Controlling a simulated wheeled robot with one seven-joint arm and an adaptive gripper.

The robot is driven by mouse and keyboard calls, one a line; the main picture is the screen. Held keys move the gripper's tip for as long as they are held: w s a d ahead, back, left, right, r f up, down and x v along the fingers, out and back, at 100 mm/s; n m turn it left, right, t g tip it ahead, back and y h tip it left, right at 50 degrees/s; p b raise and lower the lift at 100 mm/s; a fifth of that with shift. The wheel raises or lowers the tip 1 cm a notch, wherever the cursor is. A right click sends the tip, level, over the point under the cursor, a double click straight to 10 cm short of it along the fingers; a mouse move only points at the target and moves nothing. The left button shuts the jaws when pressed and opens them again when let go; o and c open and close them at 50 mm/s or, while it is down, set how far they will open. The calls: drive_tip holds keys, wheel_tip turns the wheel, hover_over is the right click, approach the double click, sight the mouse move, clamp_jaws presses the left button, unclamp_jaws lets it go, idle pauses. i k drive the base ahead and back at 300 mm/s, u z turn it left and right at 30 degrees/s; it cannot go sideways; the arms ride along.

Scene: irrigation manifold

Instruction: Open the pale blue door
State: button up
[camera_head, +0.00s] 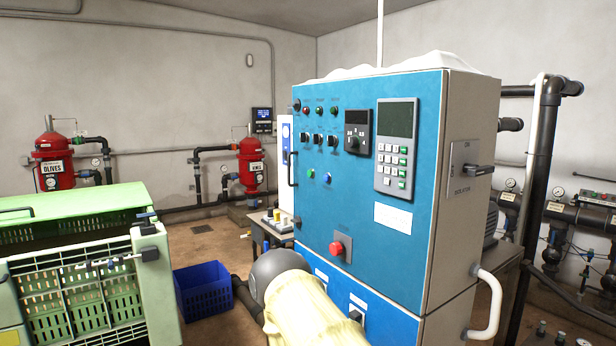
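A blue control cabinet (370,190) stands right of centre, with a large teal upper front. Below a seam, its lower front (380,317) is a brighter blue, with a small dark handle or catch (356,316) and pale labels. This lower front is partly hidden by a cream-covered part that looks like my arm. A narrow whitish panel (286,190) with a dark upright handle (292,168) stands at the cabinet's left edge. I cannot tell for certain which of these is the pale blue door. No panel looks visibly ajar. My gripper is not in view.
A green crate (150,270) stands at left, with a blue basket (203,290) on the floor beside it. A red button (337,248) sticks out of the cabinet front. A white bent pipe (492,300) and dark pipes (540,150) are at right. Some floor is clear behind the basket.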

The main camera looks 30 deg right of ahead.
sight(386, 232)
drive_tip(key=z, duration=0.35)
drive_tip(key=k, duration=0.2)
drive_tip(key=u, duration=1.4)
drive_tip(key=i, duration=1.5)
drive_tip(key=z, duration=1.15)
drive_tip(key=i, duration=0.45)
drive_tip(key=z, duration=0.5)
